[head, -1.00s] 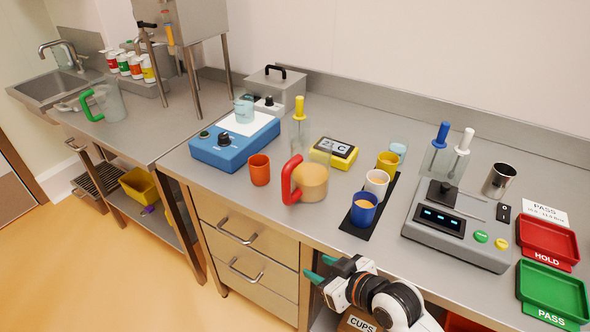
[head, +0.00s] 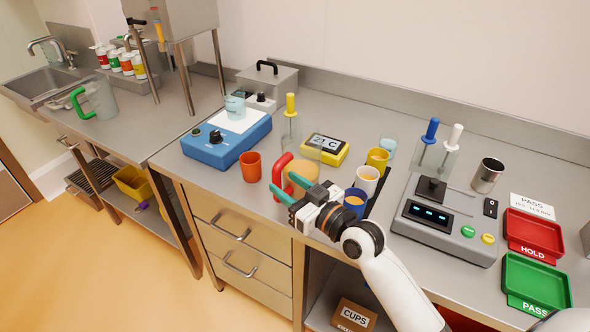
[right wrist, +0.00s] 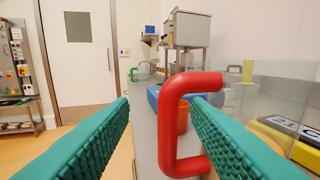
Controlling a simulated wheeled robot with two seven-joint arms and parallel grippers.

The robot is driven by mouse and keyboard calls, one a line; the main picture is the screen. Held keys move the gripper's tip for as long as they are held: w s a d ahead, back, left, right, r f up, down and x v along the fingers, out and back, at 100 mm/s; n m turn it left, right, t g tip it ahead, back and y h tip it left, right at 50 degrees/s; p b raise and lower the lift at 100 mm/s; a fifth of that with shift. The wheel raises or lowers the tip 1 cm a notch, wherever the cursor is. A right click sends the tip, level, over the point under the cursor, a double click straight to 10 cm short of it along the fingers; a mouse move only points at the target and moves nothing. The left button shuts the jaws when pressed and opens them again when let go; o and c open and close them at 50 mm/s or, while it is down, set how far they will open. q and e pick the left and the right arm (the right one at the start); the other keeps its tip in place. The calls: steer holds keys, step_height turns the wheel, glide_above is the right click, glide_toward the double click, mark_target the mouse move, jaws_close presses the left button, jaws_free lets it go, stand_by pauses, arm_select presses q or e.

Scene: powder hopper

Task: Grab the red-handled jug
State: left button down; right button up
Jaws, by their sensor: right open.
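The jug with the red handle (head: 279,172) stands on the steel counter, its tan contents (head: 303,171) showing through the body. My right gripper (head: 283,188) is open, its teal fingers in front of the handle and partly covering the jug. In the right wrist view the red handle (right wrist: 168,128) stands upright between the two teal fingers (right wrist: 160,99), nearer the right one. I see no clear grip on it, and cannot tell whether a finger touches it. My left gripper is not in view.
An orange cup (head: 251,167) stands left of the jug. A blue cup (head: 355,203), white cup (head: 367,180) and yellow cup (head: 377,159) stand close on its right. A yellow display unit (head: 325,149) and a blue stirrer (head: 227,140) are behind. A scale (head: 445,222) is at right.

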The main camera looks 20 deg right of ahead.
mark_target(280, 178)
steer(key=w, duration=0.3)
steer(key=w+p, duration=0.1)
steer(key=shift+w+a+f, duration=0.15)
steer(key=shift+a+f, duration=0.15)
steer(key=shift+a, duration=0.05)
steer(key=shift+w+a+f, duration=0.1)
steer(key=shift+w+a, duration=0.15)
steer(key=shift+w, duration=0.2)
steer(key=shift+s, duration=0.1)
jaws_close()
steer(key=shift+d, duration=0.1)
